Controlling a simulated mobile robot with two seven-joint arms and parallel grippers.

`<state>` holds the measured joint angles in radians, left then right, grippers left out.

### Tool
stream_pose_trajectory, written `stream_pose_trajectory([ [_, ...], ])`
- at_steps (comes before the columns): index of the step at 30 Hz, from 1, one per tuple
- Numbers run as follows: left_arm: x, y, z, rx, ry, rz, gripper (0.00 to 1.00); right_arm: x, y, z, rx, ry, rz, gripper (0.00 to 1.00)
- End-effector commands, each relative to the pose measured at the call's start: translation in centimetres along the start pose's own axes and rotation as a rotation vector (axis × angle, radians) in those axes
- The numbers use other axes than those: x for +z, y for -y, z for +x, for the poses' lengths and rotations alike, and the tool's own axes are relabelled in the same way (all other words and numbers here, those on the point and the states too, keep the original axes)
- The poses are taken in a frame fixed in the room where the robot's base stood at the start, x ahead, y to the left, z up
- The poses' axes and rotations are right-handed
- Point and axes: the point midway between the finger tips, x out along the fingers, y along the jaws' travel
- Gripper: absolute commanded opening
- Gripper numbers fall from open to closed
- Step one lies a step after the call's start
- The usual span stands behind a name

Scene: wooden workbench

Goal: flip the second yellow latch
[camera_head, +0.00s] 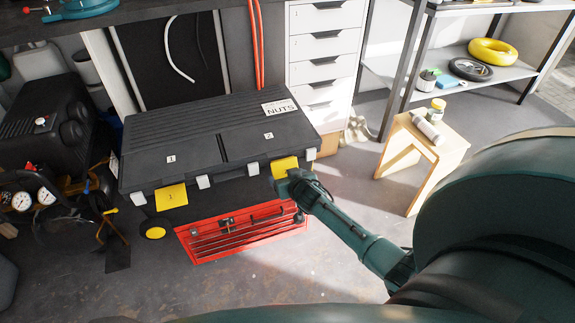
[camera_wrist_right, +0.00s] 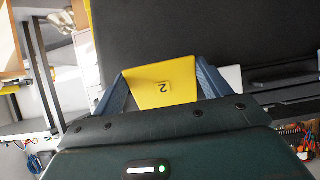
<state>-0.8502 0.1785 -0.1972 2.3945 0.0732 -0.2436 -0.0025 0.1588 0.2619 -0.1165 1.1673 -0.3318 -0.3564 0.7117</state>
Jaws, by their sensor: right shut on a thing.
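A black toolbox (camera_head: 190,134) has a closed lid marked 1 and 2. The first yellow latch (camera_head: 172,196) sits on its front at the left. The second yellow latch (camera_head: 285,165) sits at the front right, partly hidden by my right gripper (camera_head: 280,180). In the right wrist view the second yellow latch (camera_wrist_right: 163,80), marked 2 and seen upside down, lies between the two blue fingers of my right gripper (camera_wrist_right: 163,90). The fingers are shut on its sides. My left gripper is not in view.
A red tool chest (camera_head: 245,232) stands below the toolbox. A wooden stool (camera_head: 430,150) with jars is at the right, with a metal shelf (camera_head: 455,75) behind. Pressure gauges and cables (camera_head: 45,197) lie at the left. The floor in front is clear.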

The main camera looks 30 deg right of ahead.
Motion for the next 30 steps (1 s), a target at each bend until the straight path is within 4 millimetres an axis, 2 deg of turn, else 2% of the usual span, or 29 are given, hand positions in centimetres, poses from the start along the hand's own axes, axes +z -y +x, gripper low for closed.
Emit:
stream_pose_trajectory([
  [1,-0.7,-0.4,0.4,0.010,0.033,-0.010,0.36,-1.2,0.0,-0.7,0.000,0.027,0.001,0.53],
  [9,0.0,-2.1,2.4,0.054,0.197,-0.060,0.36,-1.9,-0.1,-1.5,0.001,0.225,0.000,0.53],
  [17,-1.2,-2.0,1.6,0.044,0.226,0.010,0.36,-2.4,0.0,-2.0,-0.001,0.464,0.000,0.53],
  [30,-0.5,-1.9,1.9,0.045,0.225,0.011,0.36,-3.2,0.1,-2.5,-0.002,0.773,0.000,0.53],
])
